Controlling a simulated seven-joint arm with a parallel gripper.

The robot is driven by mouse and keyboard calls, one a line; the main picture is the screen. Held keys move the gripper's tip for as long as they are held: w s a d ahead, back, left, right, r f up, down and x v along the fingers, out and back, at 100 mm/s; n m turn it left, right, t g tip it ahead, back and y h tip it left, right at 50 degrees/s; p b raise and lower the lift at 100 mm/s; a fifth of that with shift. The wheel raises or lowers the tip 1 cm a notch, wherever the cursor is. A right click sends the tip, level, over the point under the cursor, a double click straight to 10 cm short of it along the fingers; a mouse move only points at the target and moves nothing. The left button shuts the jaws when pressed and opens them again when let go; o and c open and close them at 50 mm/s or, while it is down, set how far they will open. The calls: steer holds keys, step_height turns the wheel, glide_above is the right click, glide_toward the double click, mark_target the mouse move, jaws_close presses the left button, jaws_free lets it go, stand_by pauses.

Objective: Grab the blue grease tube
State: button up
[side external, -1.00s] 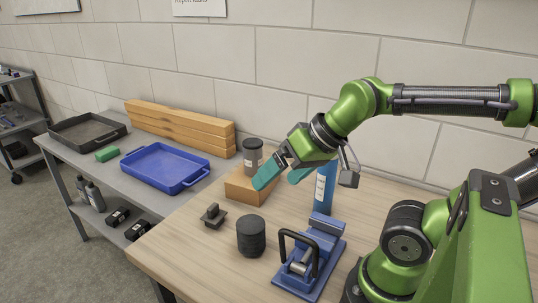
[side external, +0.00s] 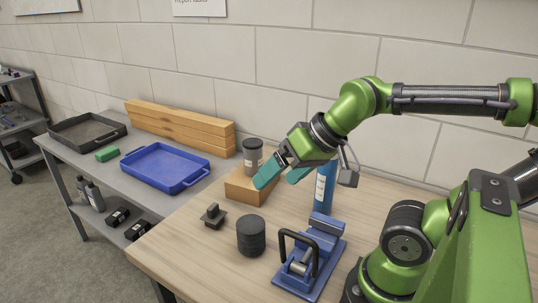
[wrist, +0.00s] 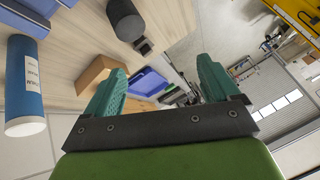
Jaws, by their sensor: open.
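The blue grease tube (side external: 325,187) stands upright on the wooden table near the wall, with a white label on its side. It is partly hidden behind my wrist in the side view. In the wrist view the grease tube (wrist: 26,85) is at the left edge, outside the jaws. My gripper (side external: 277,177) has teal fingers, spread apart and empty. It is tilted downward, in the air to the left of the tube and close to the wooden block. In the wrist view the open fingers (wrist: 160,88) have nothing between them.
A dark grey jar (side external: 252,157) stands by a wooden block (side external: 240,187). A black cylinder (side external: 251,237), a small dark part (side external: 212,216) and a blue clamp fixture (side external: 309,262) are on the table. A blue tray (side external: 165,166) and stacked planks (side external: 180,129) lie on the grey bench.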

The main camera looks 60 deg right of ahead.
step_height(320, 180, up, 5)
steer(key=m+g+h, duration=0.3)
steer(key=m+h, duration=0.1)
glide_above(325, 183)
steer(key=a, duration=0.1)
steer(key=s+d+r+n+g, duration=0.1)
steer(key=s+r, duration=0.1)
steer(key=s, duration=0.1)
steer(key=x, duration=1.6)
steer(key=shift+s+d+f, duration=0.1)
steer(key=shift+f, duration=0.2)
jaws_close()
